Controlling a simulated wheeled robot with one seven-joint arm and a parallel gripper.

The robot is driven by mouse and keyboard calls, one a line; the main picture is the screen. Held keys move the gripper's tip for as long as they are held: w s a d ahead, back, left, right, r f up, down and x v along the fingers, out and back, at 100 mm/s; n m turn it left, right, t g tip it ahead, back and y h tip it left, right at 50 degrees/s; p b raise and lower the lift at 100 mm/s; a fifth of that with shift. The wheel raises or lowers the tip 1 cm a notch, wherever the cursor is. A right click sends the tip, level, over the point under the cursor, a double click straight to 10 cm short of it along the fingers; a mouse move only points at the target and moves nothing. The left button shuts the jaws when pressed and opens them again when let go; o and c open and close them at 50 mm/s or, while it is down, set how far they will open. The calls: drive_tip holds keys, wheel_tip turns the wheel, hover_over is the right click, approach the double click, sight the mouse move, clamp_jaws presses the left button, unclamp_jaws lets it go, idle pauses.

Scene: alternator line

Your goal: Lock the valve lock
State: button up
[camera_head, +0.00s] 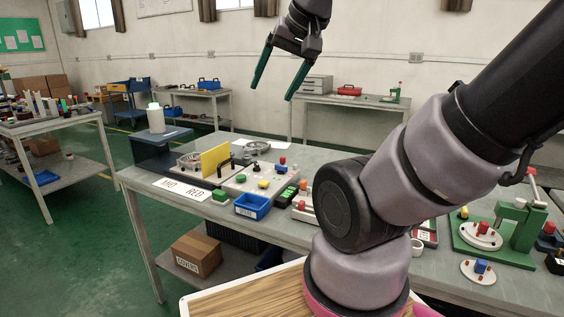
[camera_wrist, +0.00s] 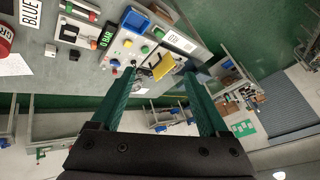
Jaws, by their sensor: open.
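My gripper (camera_head: 273,93) is open and empty, with its two green fingers high above the far side of the main bench. In the wrist view my gripper (camera_wrist: 159,72) also shows nothing between its fingertips except the distant room and bench edge. A light grey panel (camera_head: 243,186) on the bench carries red, blue, yellow and green knobs and a black handle. A small green display (camera_wrist: 106,35) beside it reads 0 BAR. I cannot tell which of these small parts is the valve lock. My arm hides part of the bench to the right of the panel.
A yellow plate (camera_head: 214,161) stands upright on the bench by the panel. A blue bin (camera_head: 252,206) sits at the front edge. A white bottle (camera_head: 156,118) stands on a dark blue box at left. A green press (camera_head: 520,232) stands at right. The air around my gripper is clear.

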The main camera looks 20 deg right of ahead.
drive_tip(key=shift+w, duration=0.1)
drive_tip(key=c, duration=0.5)
drive_tip(key=shift+w+d+r, duration=0.2)
drive_tip(key=shift+w, duration=0.4)
drive_tip(key=shift+w+d+r, duration=0.2)
drive_tip(key=shift+w, duration=0.4)
clamp_jaws()
drive_tip(key=w+d+f+m+g+h, duration=0.15)
drive_tip(key=w+d, duration=0.25)
drive_tip(key=w, duration=0.7)
drive_tip(key=w+d+f+m+g+h, duration=0.15)
drive_tip(key=w+d, duration=0.35)
drive_tip(key=w, duration=0.6)
drive_tip(key=w+d+f+m+g+h, duration=0.1)
drive_tip(key=w+d+f, duration=0.5)
drive_tip(key=w+f, duration=0.3)
drive_tip(key=w+d+f+m+h, duration=0.1)
drive_tip(key=w+d+f+m, duration=0.1)
drive_tip(key=w+d+f, duration=0.5)
drive_tip(key=w+f, duration=0.3)
drive_tip(key=f, duration=0.3)
drive_tip(key=shift+d+f+g, duration=0.15)
drive_tip(key=shift+f+g, duration=0.1)
drive_tip(key=shift+g, duration=0.15)
